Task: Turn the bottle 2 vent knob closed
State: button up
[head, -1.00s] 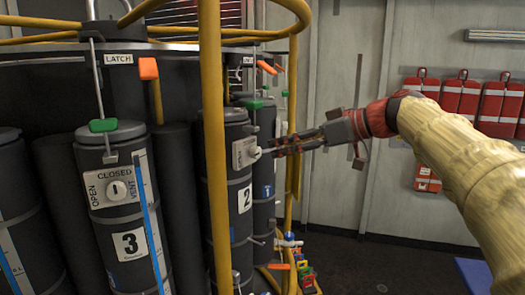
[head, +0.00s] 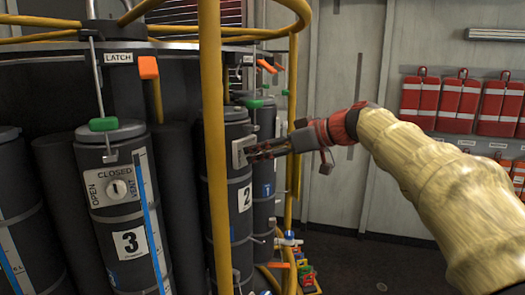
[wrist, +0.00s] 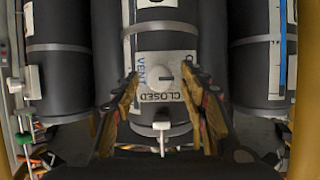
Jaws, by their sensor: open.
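Bottle 2 (head: 231,207) is a dark cylinder behind the yellow post, labelled 2. Its pale vent panel (head: 240,152) shows edge-on in the head view; the knob there is hidden by my fingers. In the wrist view the panel appears inverted, with CLOSED below and VENT at the left. The round pale vent knob (wrist: 159,71) sits between my fingers; its exact turn is hard to read. My gripper (wrist: 161,76) is open, one finger on each side of the knob, with visible gaps. In the head view my gripper (head: 253,153) reaches the panel from the right.
A yellow post (head: 213,150) stands just left of bottle 2. Bottle 3 (head: 122,205) is further left, bottle 1 (head: 266,190) just behind. A white lever (wrist: 161,130) shows below the panel in the wrist view. Red cases (head: 455,102) hang on the right wall.

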jog(key=shift+c, duration=1.1)
grip_shut()
jog(key=shift+m, duration=0.3)
jog(key=m+g+y+p, duration=0.1)
jog(key=m+y+p, duration=0.1)
jog(key=m, duration=0.2)
jog(key=m+g+y+p, duration=0.1)
jog(key=m+y+p, duration=0.1)
jog(key=m, duration=0.2)
jog(key=m+g+y+p, duration=0.1)
jog(key=m+y+p, duration=0.1)
jog(key=m, duration=0.2)
jog(key=shift+w+d+f+m+y, duration=0.3)
jog(key=shift+w+f+m, duration=0.05)
jog(key=shift+f+m, duration=0.05)
jog(key=shift+p, duration=0.3)
